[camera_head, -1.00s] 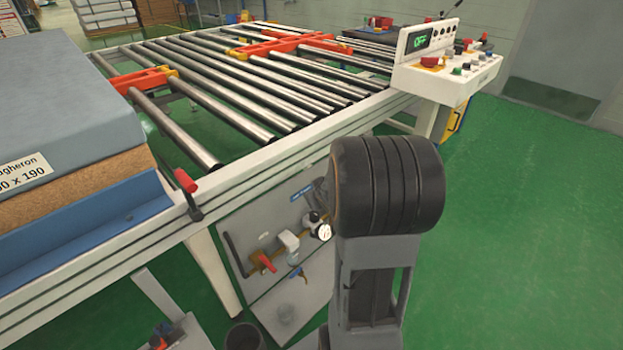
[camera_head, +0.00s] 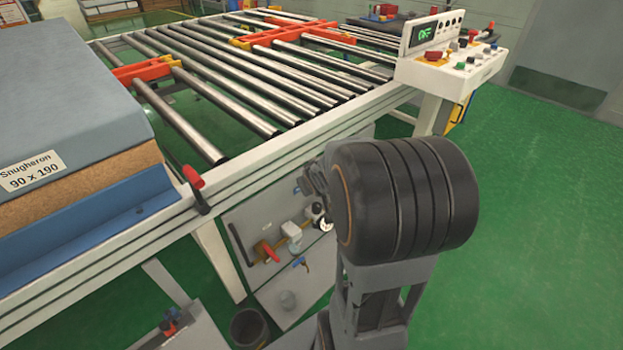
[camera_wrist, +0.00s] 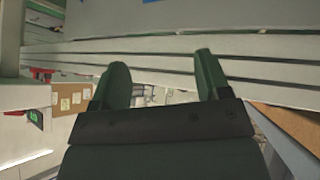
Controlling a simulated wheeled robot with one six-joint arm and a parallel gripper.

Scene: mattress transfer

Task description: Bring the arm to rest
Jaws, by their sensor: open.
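My gripper shows in the wrist view (camera_wrist: 160,80) with its two dark fingers spread apart and nothing between them. Past the fingertips are pale, rail-like bands that look like the side of the conveyor frame. In the head view a thick black joint of my arm fills the area right of centre, on a grey link, in front of the conveyor's near side. My gripper is hidden behind it or too small to make out there.
The roller conveyor (camera_head: 300,128) runs across the middle, with a control panel (camera_head: 445,58) at its right end. A mattress (camera_head: 60,95) labelled "Snugheron 90 x 190" is at left. A red-handled lever (camera_head: 195,182) sticks up at the conveyor's near edge. Green floor (camera_head: 550,220) is open at right.

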